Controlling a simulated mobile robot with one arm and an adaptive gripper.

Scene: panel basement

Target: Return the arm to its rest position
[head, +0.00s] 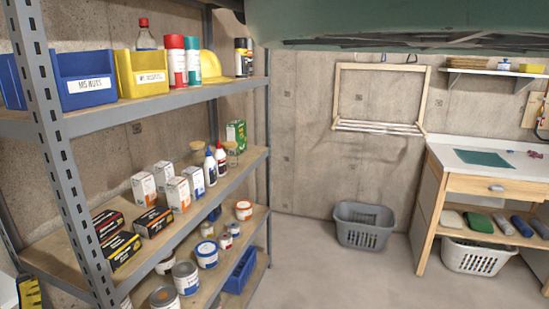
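My arm and my gripper do not show in the head view, so the arm's pose and whether the gripper is open or shut cannot be seen. The task names no other object.
A grey metal shelf unit (88,215) with bins, spray cans, boxes and paint tins stands close on the left. A grey basket (364,237) sits on the floor by the back wall. A workbench (482,186) is at right. A large green shape (390,18) overhangs the top. Middle floor is clear.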

